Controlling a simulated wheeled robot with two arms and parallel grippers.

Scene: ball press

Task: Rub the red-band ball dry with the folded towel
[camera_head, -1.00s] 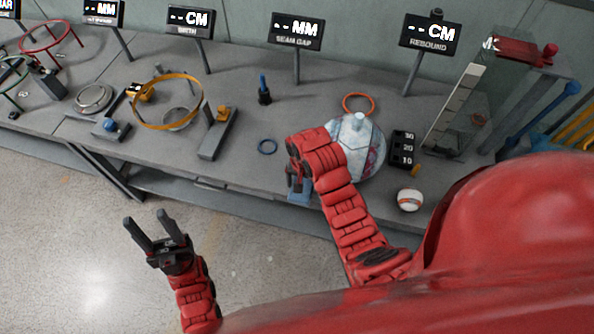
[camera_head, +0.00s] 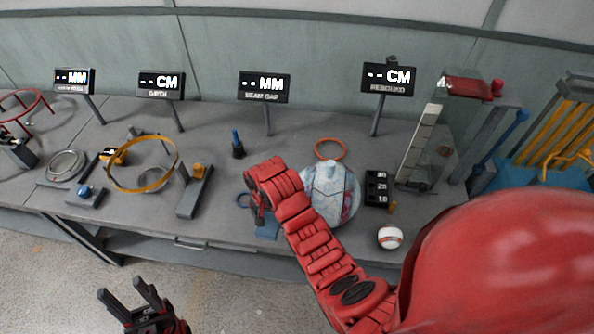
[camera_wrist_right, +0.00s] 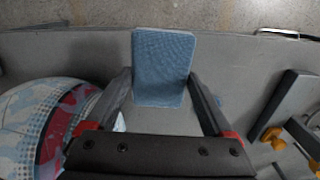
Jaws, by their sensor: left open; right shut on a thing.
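The blue folded towel (camera_wrist_right: 164,62) is between the fingers of my right gripper (camera_wrist_right: 161,80) in the right wrist view. In the head view this gripper (camera_head: 258,214) is left of a large pale ball, with the blue towel (camera_head: 267,230) partly hidden below it. The large ball (camera_head: 332,190) is pale blue and white; red patches show on it in the right wrist view (camera_wrist_right: 45,122). It is apart from the towel. A small white ball with an orange-red band (camera_head: 390,237) sits near the table's front right. My left gripper (camera_head: 122,288) is open and empty, in front of the table.
An orange ring (camera_head: 330,149) lies behind the large ball. A black number block (camera_head: 376,188) stands right of it. A clear rebound tube (camera_head: 432,160) stands at right. Gauges fill the left side.

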